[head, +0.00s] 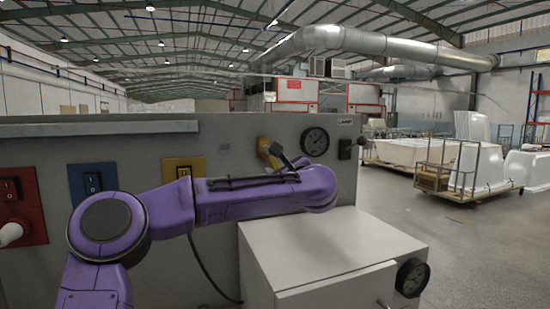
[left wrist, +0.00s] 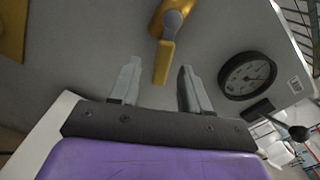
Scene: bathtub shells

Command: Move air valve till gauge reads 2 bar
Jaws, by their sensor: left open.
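The yellow air valve (head: 264,148) sits on the grey panel, partly hidden behind my arm in the head view. In the left wrist view its yellow lever (left wrist: 165,62) hangs down from a grey pivot, with its lower end between the fingertips. My left gripper (left wrist: 157,76) is open, with a gap on both sides of the lever. The round gauge (head: 315,141) is right of the valve; it also shows in the left wrist view (left wrist: 247,75). Its needle is too small to read. My right gripper is out of view.
A white box (head: 320,250) with a second dial (head: 412,278) stands below the valve. A black switch (head: 345,149) is right of the gauge. Red (head: 30,190), blue (head: 75,185) and yellow (head: 171,172) switch plates line the panel's left.

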